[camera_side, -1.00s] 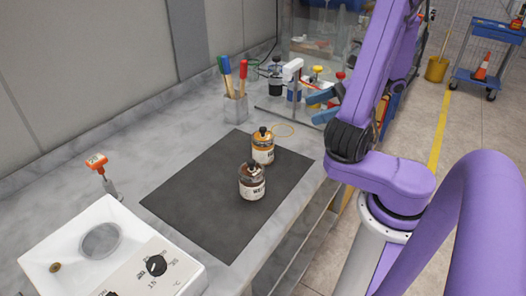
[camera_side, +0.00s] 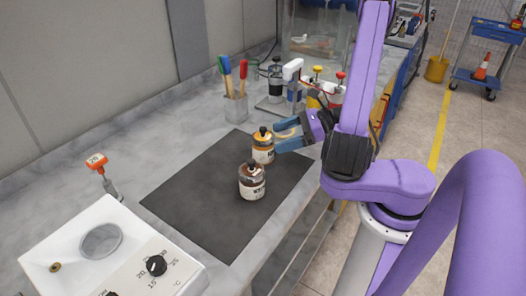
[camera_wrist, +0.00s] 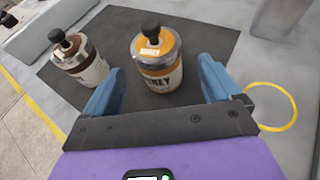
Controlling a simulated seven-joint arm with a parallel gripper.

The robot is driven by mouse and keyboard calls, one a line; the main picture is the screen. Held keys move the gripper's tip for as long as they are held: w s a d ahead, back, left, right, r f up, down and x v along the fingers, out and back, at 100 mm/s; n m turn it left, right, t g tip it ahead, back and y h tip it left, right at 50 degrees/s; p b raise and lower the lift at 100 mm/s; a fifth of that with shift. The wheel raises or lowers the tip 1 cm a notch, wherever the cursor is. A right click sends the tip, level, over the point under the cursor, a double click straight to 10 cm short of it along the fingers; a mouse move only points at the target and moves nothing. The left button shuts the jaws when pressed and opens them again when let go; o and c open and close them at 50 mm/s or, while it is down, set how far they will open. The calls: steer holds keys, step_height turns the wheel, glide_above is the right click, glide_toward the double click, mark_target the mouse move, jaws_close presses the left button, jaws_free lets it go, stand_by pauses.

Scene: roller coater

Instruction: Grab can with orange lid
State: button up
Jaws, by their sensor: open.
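The can with the orange lid (camera_side: 263,146) stands upright on the dark mat (camera_side: 205,208). It has a black knob on top and a pale label. My gripper (camera_side: 281,134) is open, with blue fingers beside this can on its right side. In the wrist view the orange-lidded can (camera_wrist: 157,60) stands just ahead of my open gripper (camera_wrist: 158,80), roughly centred between the fingertips. I cannot tell whether a finger touches it.
A second can with a brown lid (camera_side: 252,181) stands close by on the mat; it shows left of the orange one in the wrist view (camera_wrist: 79,60). A brush holder (camera_side: 236,108) and a white device (camera_side: 110,255) stand on the bench. The mat's left side is clear.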

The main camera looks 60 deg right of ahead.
mark_target(257, 144)
steer(key=shift+r+x, duration=0.1)
steer(key=shift+x, duration=1.9)
steer(key=shift+r+x, duration=0.15)
steer(key=shift+x, duration=1.85)
steer(key=shift+a, duration=0.15)
steer(key=c, duration=1.2)
